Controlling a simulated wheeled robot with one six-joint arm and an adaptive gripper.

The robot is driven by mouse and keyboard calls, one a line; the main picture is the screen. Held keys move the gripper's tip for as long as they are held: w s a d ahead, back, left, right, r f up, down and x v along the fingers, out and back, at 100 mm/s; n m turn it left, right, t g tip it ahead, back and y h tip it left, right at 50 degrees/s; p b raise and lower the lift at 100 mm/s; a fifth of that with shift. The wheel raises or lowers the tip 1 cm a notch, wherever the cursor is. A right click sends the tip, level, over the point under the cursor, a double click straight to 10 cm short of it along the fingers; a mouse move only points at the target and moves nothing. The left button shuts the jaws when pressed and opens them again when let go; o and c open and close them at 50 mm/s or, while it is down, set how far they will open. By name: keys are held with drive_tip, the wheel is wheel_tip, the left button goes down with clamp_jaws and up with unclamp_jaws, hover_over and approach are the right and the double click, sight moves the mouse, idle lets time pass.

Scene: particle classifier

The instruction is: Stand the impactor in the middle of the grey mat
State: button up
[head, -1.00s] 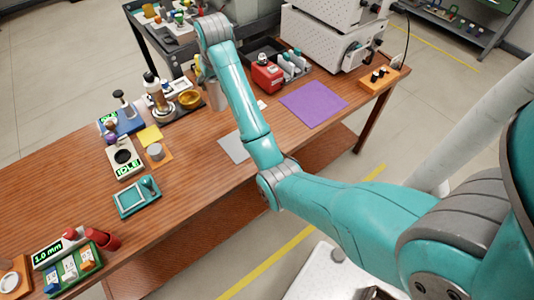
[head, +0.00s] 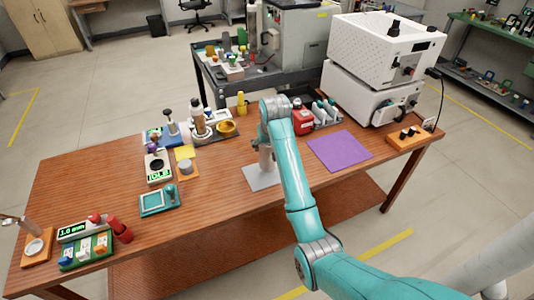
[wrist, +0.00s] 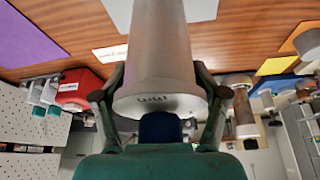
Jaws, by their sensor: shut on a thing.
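The impactor, a pale grey cylinder (head: 266,160), hangs upright below my gripper (head: 264,141) in the head view. In the wrist view my gripper (wrist: 160,108) is shut around the impactor (wrist: 160,60), with one finger on each side. The grey mat (head: 256,180) lies near the front edge of the table, and the impactor appears over it. The mat also shows beside the impactor in the wrist view (wrist: 203,9). The impactor's lower end runs out of the wrist view, so I cannot tell whether it touches the mat.
A purple mat (head: 340,151) lies to the right, with a red device (head: 303,121) behind it. Stacked white instruments (head: 372,80) stand at the back right. A brass bowl (head: 226,127) and several small devices stand to the left. The wooden table (head: 225,185) is bare around the grey mat's left.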

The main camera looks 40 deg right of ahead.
drive_tip(key=shift+f, duration=1.75)
drive_tip(key=shift+f, duration=0.1)
drive_tip(key=o, duration=1.8)
drive_tip(key=shift+f, duration=0.1)
